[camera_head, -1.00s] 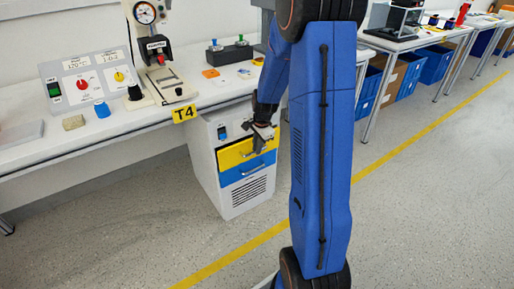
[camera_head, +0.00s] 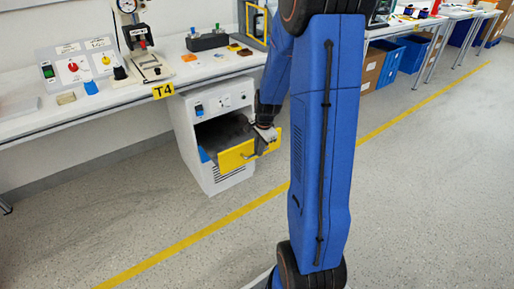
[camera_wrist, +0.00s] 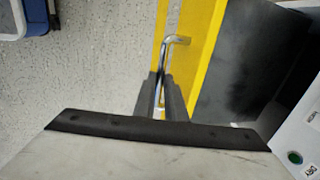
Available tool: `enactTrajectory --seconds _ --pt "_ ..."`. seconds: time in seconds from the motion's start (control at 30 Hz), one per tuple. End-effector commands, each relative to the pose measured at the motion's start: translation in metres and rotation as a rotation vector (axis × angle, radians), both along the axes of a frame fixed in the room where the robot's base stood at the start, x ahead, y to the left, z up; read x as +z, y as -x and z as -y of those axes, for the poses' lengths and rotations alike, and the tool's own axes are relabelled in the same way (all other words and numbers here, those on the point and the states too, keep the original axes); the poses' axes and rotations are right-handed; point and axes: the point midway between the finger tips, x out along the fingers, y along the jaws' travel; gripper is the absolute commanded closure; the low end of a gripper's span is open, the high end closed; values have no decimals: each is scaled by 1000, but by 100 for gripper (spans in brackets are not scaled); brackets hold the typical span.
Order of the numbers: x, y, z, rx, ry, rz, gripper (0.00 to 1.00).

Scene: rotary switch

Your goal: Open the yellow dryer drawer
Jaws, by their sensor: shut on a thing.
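The yellow dryer drawer (camera_head: 238,158) stands pulled well out of the white dryer cabinet (camera_head: 222,183) in the head view, with its dark inside showing. In the wrist view the yellow drawer front (camera_wrist: 203,60) runs upright, with the dark drawer inside (camera_wrist: 240,70) to its right. My gripper (camera_wrist: 166,95) is shut on the metal bar handle (camera_wrist: 174,40) of the drawer front. In the head view my gripper (camera_head: 262,143) is at the right part of the drawer front, partly hidden by my arm.
The workbench (camera_head: 120,98) stands above and to the left of the dryer, with a control box (camera_head: 83,63) and a press (camera_head: 142,50) on it. The yellow T4 sign (camera_head: 163,91) hangs at its edge. The floor (camera_head: 110,225) in front of the dryer is clear.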

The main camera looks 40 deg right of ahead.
Motion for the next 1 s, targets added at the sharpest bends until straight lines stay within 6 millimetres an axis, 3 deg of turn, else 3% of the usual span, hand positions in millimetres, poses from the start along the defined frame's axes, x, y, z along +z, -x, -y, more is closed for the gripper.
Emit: enactTrajectory --seconds 0.3,0.33,0.4,0.77,1.0 --pt "0 0 0 1 0 1 100" --pt "0 0 0 1 0 1 87" --pt "0 0 0 1 0 1 71" --pt "3 1 0 0 1 2 71" --pt "29 5 1 1 2 5 71"
